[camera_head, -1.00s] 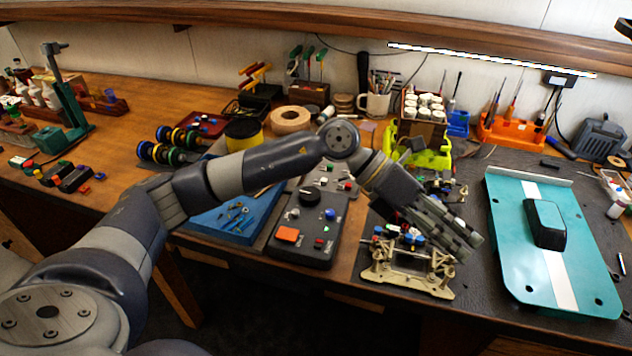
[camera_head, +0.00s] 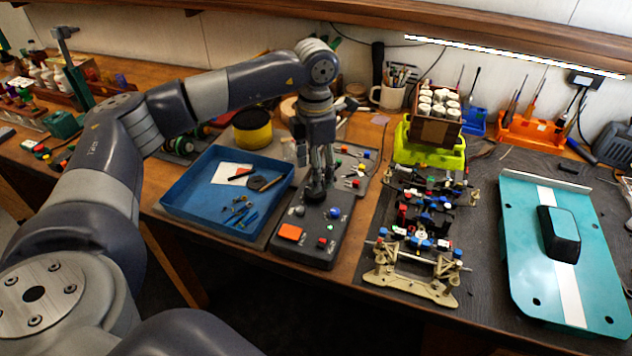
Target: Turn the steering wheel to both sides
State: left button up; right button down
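The dark grey controller box (camera_head: 315,245) lies on the bench in the middle, with an orange square button, small coloured buttons and a round black knob, which seems to be the steering wheel (camera_head: 314,194). My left gripper (camera_head: 318,187) points straight down at this knob, its fingertips at or just above it and partly covering it. The fingers look close together; I cannot tell whether they grip the knob. The racecar chassis (camera_head: 413,286), with beige end parts and blue and red pieces, lies to the right of the controller. My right gripper is not in view.
A blue tray (camera_head: 180,205) with small tools is left of the controller. A second, lighter control box (camera_head: 352,168) lies behind it. The teal car body (camera_head: 510,235) lies at the right. A lime-green holder (camera_head: 405,150) with white-capped bottles stands behind the chassis.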

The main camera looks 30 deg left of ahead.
pick_arm(q)
jog(key=shift+f+p, duration=0.45)
jog(key=shift+f, duration=2.25)
jog(key=c, duration=1)
